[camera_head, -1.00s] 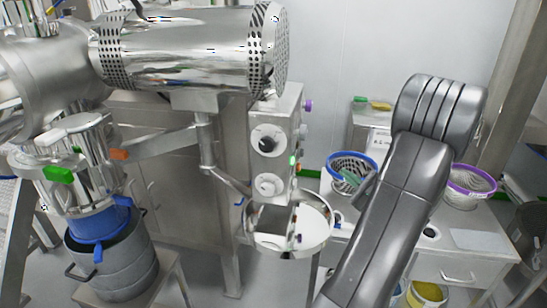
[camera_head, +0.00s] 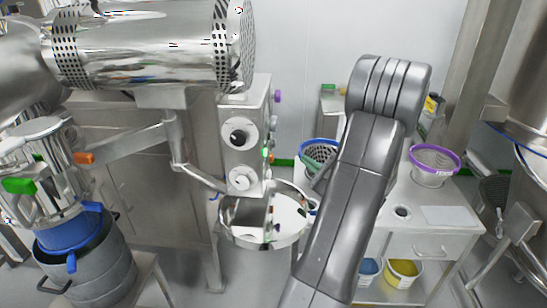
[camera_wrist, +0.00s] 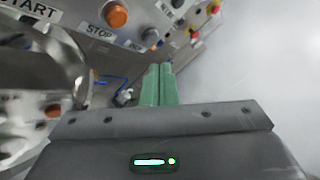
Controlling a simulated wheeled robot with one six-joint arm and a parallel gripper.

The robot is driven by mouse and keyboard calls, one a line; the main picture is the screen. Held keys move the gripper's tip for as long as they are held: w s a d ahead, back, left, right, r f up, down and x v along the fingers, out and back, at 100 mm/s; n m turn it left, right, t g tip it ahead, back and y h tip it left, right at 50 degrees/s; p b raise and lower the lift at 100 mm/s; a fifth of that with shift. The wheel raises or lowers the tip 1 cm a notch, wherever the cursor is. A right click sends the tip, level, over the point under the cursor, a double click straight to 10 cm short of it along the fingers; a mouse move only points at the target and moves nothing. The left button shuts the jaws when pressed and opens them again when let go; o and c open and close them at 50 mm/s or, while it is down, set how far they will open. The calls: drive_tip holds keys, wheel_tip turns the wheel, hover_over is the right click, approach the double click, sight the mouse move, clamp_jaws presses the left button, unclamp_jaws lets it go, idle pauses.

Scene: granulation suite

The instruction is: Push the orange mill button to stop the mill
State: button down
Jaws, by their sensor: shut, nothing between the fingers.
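In the wrist view, an orange button (camera_wrist: 116,15) sits on a metal panel between a START label (camera_wrist: 30,8) and a STOP label (camera_wrist: 99,32). A second orange knob (camera_wrist: 53,111) shows lower left, on a metal part. My gripper (camera_wrist: 158,70) has green fingers pressed together, empty, below the panel in the picture and apart from the orange button. An orange block (camera_head: 84,158) and a green block (camera_head: 18,185) are on the machine at the far left.
A grey control box (camera_head: 247,130) with round dials stands left of my arm, above a round metal tray (camera_head: 232,233). More coloured buttons (camera_wrist: 196,35) are on the panel.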

sight(272, 158)
drive_tip(key=shift+a, duration=3.2)
drive_tip(key=shift+b, duration=0.3)
drive_tip(key=shift+a+b, duration=0.3)
drive_tip(key=shift+a, duration=0.15)
drive_tip(key=shift+a+b, duration=0.35)
drive_tip(key=shift+a, duration=0.1)
drive_tip(key=shift+d, duration=0.1)
drive_tip(key=shift+d+b, duration=0.3)
drive_tip(key=shift+d, duration=0.5)
